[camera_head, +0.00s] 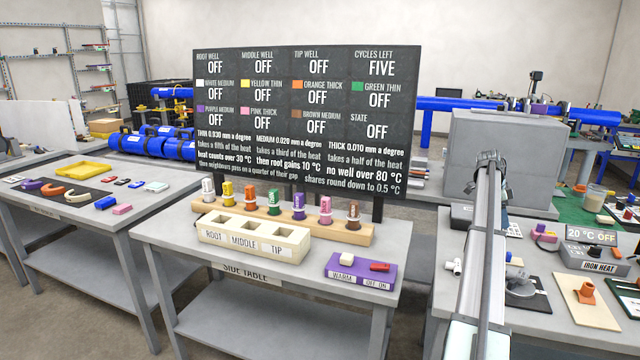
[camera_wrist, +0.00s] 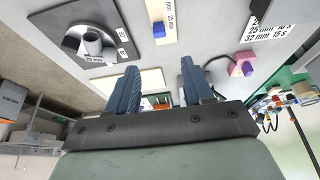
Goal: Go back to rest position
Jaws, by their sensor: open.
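My gripper (camera_wrist: 160,66) shows in the wrist view with its two dark blue fingers spread apart. Nothing is between them. The fingers are over the grey bench top, beside a dark plate (camera_wrist: 55,30) that carries a grey round fitting (camera_wrist: 92,42). In the head view my arm rises over the right bench; I cannot make out the gripper fingers there.
The right bench (camera_head: 445,290) holds a wooden board (camera_head: 590,312) with an orange piece, a heater box labelled IRON HEAT (camera_head: 592,258), and a large grey box (camera_head: 505,150). The side table (camera_head: 200,262) carries a three-well block (camera_head: 253,242), several coloured bottles and a purple switch box (camera_head: 350,275). A black display board (camera_head: 300,110) stands behind.

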